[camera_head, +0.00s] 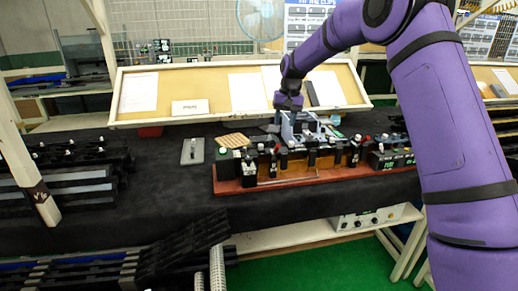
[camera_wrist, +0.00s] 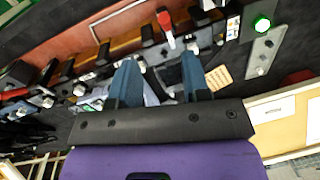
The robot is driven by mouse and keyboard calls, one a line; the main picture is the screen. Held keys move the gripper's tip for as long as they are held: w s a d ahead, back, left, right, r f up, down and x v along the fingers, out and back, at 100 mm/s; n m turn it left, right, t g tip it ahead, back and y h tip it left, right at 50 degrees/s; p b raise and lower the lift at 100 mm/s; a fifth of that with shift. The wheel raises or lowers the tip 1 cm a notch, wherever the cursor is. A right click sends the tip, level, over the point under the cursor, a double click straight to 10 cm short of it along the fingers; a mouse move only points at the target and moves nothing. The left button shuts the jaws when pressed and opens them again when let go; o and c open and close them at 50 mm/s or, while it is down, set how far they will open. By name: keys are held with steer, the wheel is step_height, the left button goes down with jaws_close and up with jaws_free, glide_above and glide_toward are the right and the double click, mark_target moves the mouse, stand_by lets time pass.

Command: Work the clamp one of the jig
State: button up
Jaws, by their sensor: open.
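The jig (camera_head: 300,175) is a long red-brown base with a row of black clamps and fittings on the dark table. Several red-tipped handles stand along it, and I cannot tell by label which is clamp one. In the wrist view, a clamp with a red handle (camera_wrist: 165,22) lies beyond my fingertips, roughly in line with the gap between them. My gripper (camera_wrist: 160,72) is open, its two blue-grey fingers apart with no clamp handle seen between them. In the head view, my gripper (camera_head: 300,125) is over the back side of the jig; its fingertips are hard to make out there.
A framed board (camera_head: 215,90) stands behind. Black parts (camera_head: 75,190) fill the left.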

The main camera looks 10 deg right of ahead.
mark_target(277, 151)
steer(key=f, duration=0.3)
steer(key=a+f, duration=0.1)
steer(key=f, duration=0.3)
steer(key=a+f, duration=0.1)
steer(key=f, duration=0.3)
steer(key=shift+w, duration=0.25)
steer(key=shift+c, duration=0.3)
jaws_close()
